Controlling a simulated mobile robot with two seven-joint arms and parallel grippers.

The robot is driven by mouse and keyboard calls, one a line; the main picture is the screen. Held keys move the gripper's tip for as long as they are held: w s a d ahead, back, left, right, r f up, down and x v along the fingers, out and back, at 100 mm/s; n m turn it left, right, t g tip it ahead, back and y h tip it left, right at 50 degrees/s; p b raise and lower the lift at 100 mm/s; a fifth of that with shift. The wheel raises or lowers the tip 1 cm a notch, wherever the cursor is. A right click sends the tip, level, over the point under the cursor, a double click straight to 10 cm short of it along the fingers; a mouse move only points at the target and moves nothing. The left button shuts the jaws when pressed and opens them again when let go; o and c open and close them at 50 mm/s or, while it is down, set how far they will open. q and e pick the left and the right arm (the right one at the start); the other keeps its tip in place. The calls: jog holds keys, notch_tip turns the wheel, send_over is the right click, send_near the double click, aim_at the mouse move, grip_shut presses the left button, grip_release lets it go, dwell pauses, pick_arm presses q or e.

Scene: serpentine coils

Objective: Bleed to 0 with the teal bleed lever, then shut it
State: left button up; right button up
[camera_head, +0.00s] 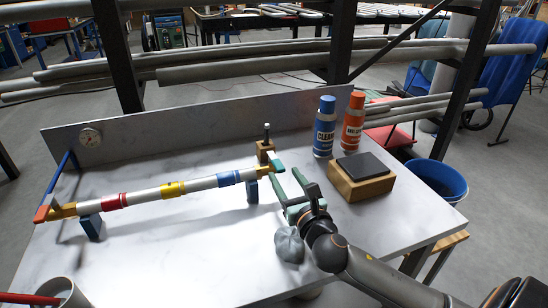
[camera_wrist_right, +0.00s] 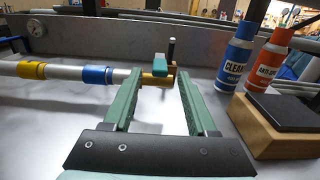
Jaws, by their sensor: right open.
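The teal bleed lever (camera_head: 279,166) sits at the right end of a silver pipe (camera_head: 145,194), by a brass fitting (camera_head: 265,150). In the right wrist view the lever (camera_wrist_right: 160,62) shows ahead, between the lines of my fingers, with the brass fitting (camera_wrist_right: 158,79) below it. My right gripper (camera_head: 285,177) has green fingers, spread and empty, just short of the lever; in the wrist view the gripper (camera_wrist_right: 159,73) shows a clear gap. I cannot tell any contact. A round gauge (camera_head: 90,138) is on the back panel; its reading is too small. My left gripper is not in view.
Blue (camera_head: 325,127) and orange (camera_head: 353,122) spray cans and a wooden block with a dark top (camera_head: 361,179) stand right of the lever. A grey lumpy object (camera_head: 289,245) lies near my right wrist. A red-orange handle (camera_head: 41,214) is at the pipe's left end.

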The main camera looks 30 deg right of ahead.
aim_at(275, 161)
jog(key=x, duration=0.8)
jog(key=shift+w, duration=0.2)
grip_shut()
dwell(1.2)
